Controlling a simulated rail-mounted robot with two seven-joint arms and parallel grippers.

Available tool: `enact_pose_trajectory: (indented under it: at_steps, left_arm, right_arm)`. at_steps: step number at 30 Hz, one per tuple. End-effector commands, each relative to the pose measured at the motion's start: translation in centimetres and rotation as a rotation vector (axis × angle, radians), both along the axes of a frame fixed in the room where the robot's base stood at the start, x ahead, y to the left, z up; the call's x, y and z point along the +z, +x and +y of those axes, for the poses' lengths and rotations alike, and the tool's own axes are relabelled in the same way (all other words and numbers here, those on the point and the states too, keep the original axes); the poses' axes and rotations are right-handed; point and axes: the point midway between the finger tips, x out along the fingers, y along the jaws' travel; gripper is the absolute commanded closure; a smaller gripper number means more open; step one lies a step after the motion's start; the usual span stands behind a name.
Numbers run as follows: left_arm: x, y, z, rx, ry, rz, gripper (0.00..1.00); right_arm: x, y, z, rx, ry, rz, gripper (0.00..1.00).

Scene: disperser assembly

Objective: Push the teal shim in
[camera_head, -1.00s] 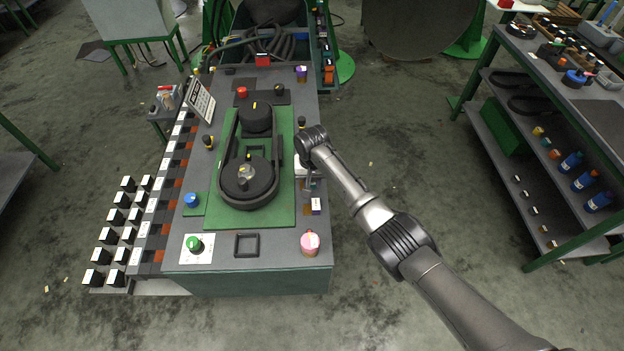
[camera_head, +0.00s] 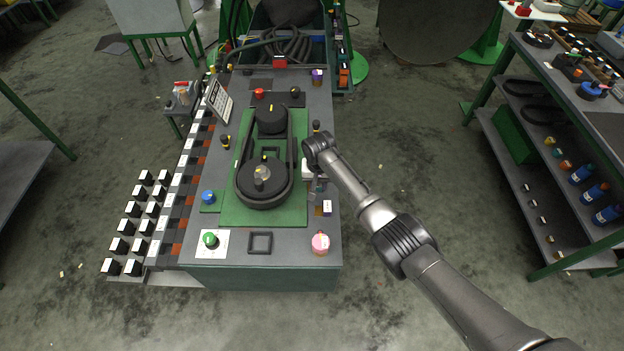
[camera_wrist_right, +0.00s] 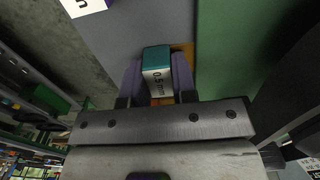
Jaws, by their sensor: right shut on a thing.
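In the right wrist view the teal shim (camera_wrist_right: 156,62) has a teal end and a white face marked 0.5mm. It sits between the two purple fingers of my right gripper (camera_wrist_right: 157,78), which is shut on it. An orange-brown strip shows beside and behind the shim, next to the green plate; I cannot tell how far in the shim sits. In the head view my right gripper (camera_head: 318,186) is low at the right edge of the green plate, partly hidden by its wrist. My left gripper is not in view.
The green plate (camera_head: 230,207) carries two black pulleys with a belt (camera_head: 264,182). A white label block (camera_head: 327,207) and a pink-topped knob (camera_head: 320,243) stand just in front of my right gripper. The floor right of the bench is clear up to a shelf rack (camera_head: 545,150).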

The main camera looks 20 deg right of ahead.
Motion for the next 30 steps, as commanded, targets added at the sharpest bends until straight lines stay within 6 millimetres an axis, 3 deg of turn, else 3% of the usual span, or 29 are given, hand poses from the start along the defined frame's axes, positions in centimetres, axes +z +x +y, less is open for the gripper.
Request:
enact_pose_trajectory:
  at_steps: [5,6,13,30]
  left_arm:
    - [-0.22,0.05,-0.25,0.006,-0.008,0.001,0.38]
    - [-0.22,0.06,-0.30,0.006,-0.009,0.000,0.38]
    - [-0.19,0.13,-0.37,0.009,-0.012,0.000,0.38]
    - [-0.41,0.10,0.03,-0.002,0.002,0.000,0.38]
  right_arm:
    - [-0.09,0.05,0.42,0.004,0.006,-0.002,1.00]
    - [-0.10,0.06,0.43,0.004,0.006,-0.002,0.72]
    - [-0.07,0.06,0.39,0.005,0.004,-0.003,0.50]
    - [-0.11,0.13,0.56,0.008,0.005,-0.003,0.49]
